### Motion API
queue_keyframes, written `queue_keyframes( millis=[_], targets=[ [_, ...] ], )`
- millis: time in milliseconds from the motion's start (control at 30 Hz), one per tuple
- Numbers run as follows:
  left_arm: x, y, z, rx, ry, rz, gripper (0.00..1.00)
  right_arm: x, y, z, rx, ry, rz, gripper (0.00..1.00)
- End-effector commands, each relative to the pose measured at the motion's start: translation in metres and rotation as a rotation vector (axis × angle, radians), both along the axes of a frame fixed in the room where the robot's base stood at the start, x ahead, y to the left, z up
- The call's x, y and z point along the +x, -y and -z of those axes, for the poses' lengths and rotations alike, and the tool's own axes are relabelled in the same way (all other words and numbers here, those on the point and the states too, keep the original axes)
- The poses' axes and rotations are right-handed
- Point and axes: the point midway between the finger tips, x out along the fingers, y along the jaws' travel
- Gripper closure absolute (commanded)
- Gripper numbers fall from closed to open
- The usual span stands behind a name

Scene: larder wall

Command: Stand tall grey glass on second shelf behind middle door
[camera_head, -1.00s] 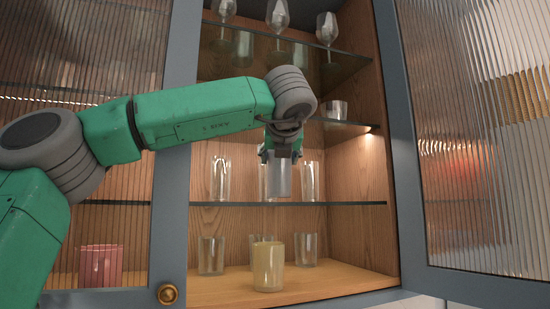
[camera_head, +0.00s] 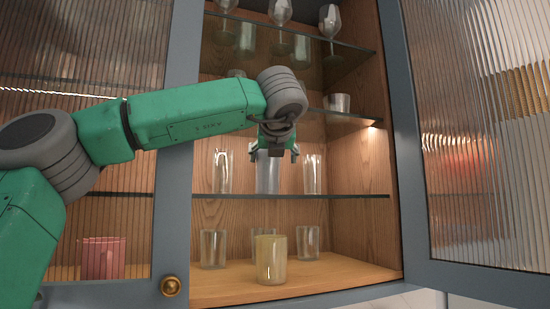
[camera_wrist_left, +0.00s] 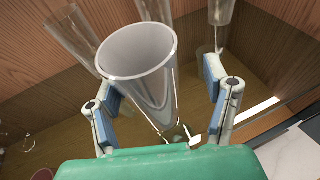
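The tall grey glass (camera_head: 268,174) stands upright on the second shelf (camera_head: 345,196) from the bottom, behind the open middle door (camera_head: 408,200). In the left wrist view the grey glass (camera_wrist_left: 150,75) shows its open rim, with a finger on either side and gaps beside it. My left gripper (camera_head: 274,153) is open around the upper part of the glass; the open fingers also show in the wrist view (camera_wrist_left: 163,105). The base of the glass is partly hidden in the wrist view. My right gripper is not in view.
Clear tall glasses (camera_head: 222,172) and (camera_head: 312,174) stand left and right on the same shelf. A yellowish tumbler (camera_head: 270,262) and clear tumblers (camera_head: 213,248) stand below. Stemmed glasses (camera_head: 329,24) stand on a shelf above. A closed left door (camera_head: 90,190) covers pink cups (camera_head: 103,258).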

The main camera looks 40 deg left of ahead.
Motion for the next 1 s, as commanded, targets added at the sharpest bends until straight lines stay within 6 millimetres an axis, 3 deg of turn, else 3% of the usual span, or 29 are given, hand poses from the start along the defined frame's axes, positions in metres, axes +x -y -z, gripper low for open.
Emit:
queue_keyframes(
  millis=[167, 633, 1000],
  targets=[
    [-0.002, 0.002, -0.008, 0.001, 0.003, 0.002, 0.3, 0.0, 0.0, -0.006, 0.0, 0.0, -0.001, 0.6],
    [-0.065, 0.074, -0.033, 0.007, 0.003, 0.003, 0.3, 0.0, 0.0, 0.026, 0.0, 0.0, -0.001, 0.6],
    [-0.08, 0.08, -0.04, -0.001, 0.001, 0.002, 0.3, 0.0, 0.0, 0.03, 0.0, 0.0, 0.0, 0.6]
  ],
)
